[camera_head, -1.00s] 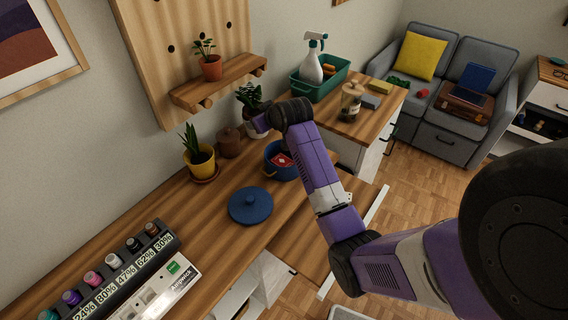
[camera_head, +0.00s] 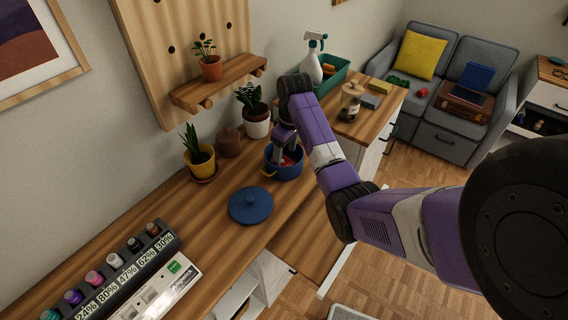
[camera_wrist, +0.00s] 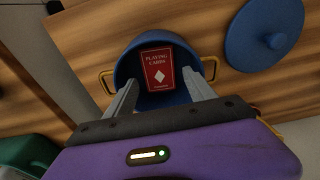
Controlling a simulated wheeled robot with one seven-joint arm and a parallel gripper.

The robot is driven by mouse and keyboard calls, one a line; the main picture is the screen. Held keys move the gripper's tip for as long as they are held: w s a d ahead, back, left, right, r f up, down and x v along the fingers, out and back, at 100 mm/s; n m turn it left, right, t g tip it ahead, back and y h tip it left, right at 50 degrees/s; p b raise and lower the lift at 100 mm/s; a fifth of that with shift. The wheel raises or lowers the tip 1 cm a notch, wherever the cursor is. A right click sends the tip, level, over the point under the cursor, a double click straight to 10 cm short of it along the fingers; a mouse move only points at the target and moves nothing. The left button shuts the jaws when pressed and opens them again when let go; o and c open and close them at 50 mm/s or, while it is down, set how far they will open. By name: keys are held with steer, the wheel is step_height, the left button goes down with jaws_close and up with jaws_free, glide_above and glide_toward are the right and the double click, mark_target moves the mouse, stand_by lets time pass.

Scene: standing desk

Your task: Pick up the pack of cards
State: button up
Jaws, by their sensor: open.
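The red pack of playing cards (camera_wrist: 158,69) lies inside a blue pot (camera_wrist: 126,68) with yellow handles. In the head view the pack (camera_head: 289,160) shows as a small red patch in the blue pot (camera_head: 286,175), partly hidden by my gripper (camera_head: 285,150). In the wrist view my gripper (camera_wrist: 160,92) is open, with one finger on each side of the pack. The fingers point down toward the pot; I cannot tell how far their tips are above the pack.
A blue lid (camera_head: 250,205) lies on the desk (camera_head: 225,235) beside the pot. A yellow potted plant (camera_head: 200,162), a brown jar (camera_head: 229,143) and a white potted plant (camera_head: 257,122) stand behind. A green caddy (camera_head: 331,78) is farther back.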

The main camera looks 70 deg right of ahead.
mark_target(284, 162)
step_height(284, 162, down, 4)
steer(key=shift+w+d+f, duration=0.15)
steer(key=shift+c, duration=0.2)
steer(key=c, duration=1.1)
steer(key=shift+c, duration=0.3)
